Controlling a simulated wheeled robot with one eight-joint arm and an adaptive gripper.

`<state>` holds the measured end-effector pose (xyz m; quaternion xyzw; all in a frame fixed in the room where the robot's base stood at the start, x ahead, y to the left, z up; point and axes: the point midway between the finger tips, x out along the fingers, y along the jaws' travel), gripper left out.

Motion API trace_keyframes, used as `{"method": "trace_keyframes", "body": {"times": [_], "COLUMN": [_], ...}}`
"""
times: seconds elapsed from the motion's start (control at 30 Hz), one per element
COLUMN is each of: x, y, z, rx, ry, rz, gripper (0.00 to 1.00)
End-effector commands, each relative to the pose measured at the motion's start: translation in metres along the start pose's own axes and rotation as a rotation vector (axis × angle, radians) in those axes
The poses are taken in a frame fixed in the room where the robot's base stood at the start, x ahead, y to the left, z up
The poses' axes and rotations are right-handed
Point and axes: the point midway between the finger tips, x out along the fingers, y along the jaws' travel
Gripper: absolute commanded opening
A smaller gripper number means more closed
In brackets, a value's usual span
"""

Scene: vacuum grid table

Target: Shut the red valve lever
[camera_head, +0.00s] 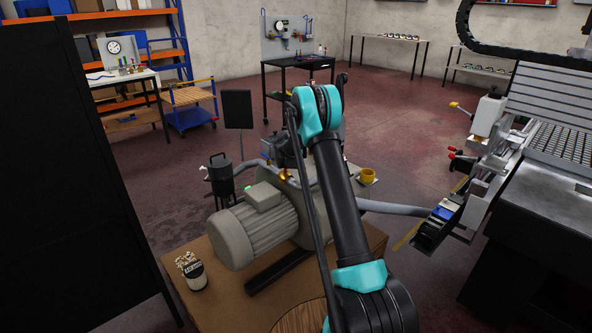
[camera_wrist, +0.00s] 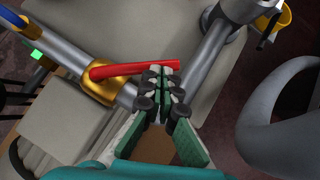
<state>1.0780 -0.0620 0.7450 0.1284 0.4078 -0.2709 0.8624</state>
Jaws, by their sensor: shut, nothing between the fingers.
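The red valve lever (camera_wrist: 135,69) shows in the wrist view, pointing right from a brass valve body (camera_wrist: 106,88) on a grey pipe. It lies across the pipe rather than along it. My gripper (camera_wrist: 161,76) is shut and empty, with its fingertips right at the free end of the lever; I cannot tell whether they touch it. In the head view my arm hides the gripper and the lever. The brass valve (camera_head: 287,175) shows there as a small spot above the grey pump motor (camera_head: 254,226).
A yellow cup (camera_head: 367,175) stands right of my arm. A tub of cigarette butts (camera_head: 193,273) stands on the wooden table (camera_head: 228,299) at the front left. A grey hose (camera_head: 400,208) runs right to the grid table. A dark panel (camera_head: 75,170) fills the left side.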

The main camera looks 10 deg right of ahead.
Motion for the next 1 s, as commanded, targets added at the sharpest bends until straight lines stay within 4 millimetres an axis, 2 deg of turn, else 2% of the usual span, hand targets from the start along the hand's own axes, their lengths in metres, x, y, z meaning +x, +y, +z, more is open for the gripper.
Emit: {"method": "trace_keyframes", "body": {"times": [0.5,1.0], "x": [0.024,0.035], "y": [0.007,0.019], "z": [0.029,0.043], "rx": [0.000,0.000], "ry": [0.000,0.000], "rz": [-0.001,-0.001], "gripper": [0.00,0.00]}}
